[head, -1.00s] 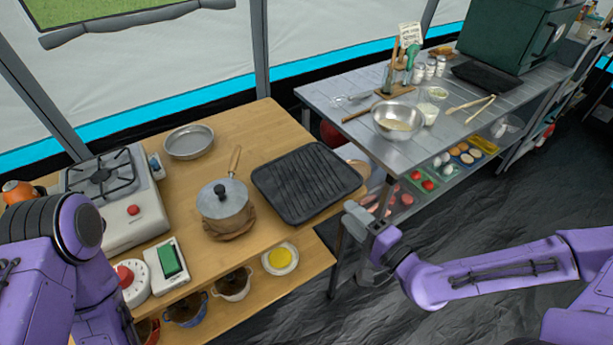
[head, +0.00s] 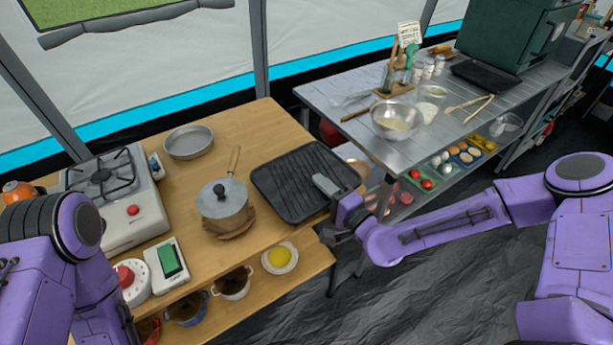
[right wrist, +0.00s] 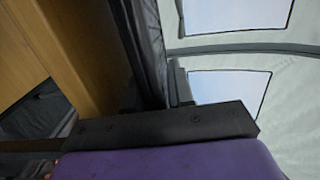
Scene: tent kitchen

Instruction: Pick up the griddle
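The griddle (head: 295,180) is a black, ribbed, rectangular pan lying flat on the right part of the wooden table. My right gripper (head: 328,187) is at its right front edge in the head view, with a grey finger over the griddle's corner. I cannot tell whether it touches the griddle or whether the gripper is open. In the right wrist view a dark gripper part crosses the lower half, and a dark edge, perhaps the griddle's, stands beside the wood. My left arm shows at the left, but its gripper is out of view.
A lidded saucepan (head: 223,203) stands just left of the griddle on the wooden table (head: 215,125). A round pan (head: 189,142) lies behind it, and a gas stove (head: 120,205) is at the left. A metal table (head: 345,128) with a bowl (head: 396,120) stands at the right.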

